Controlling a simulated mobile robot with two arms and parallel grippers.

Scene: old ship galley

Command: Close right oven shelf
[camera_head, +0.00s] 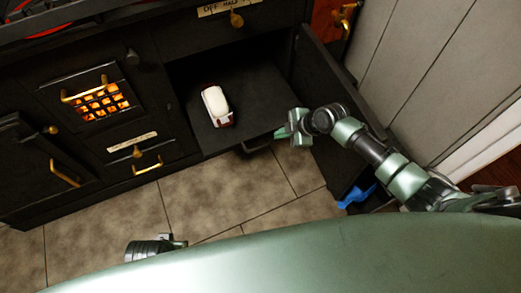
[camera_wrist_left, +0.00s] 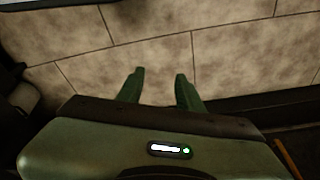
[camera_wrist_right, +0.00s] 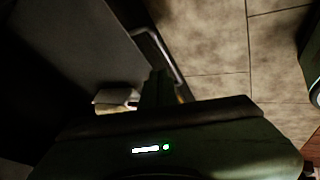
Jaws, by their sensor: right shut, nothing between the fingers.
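The right oven shelf (camera_head: 250,95) is a dark flat plate, slid part way out of the right oven, with a bar handle (camera_head: 258,144) on its front edge. A white and dark red object (camera_head: 216,104) lies on it. My right gripper (camera_head: 282,132) is shut and empty, at the shelf's front right corner. In the right wrist view its fingers (camera_wrist_right: 158,88) are together beside the shelf handle (camera_wrist_right: 167,52); I cannot tell whether they touch. My left gripper (camera_wrist_left: 158,86) is open and empty above the floor tiles, away from the shelf.
The right oven door (camera_head: 335,85) stands swung open to the right, beside my right arm. A blue item (camera_head: 357,195) is low near the door. A glowing fire grate (camera_head: 100,101) is left of the oven. Tiled floor (camera_head: 210,195) in front is clear.

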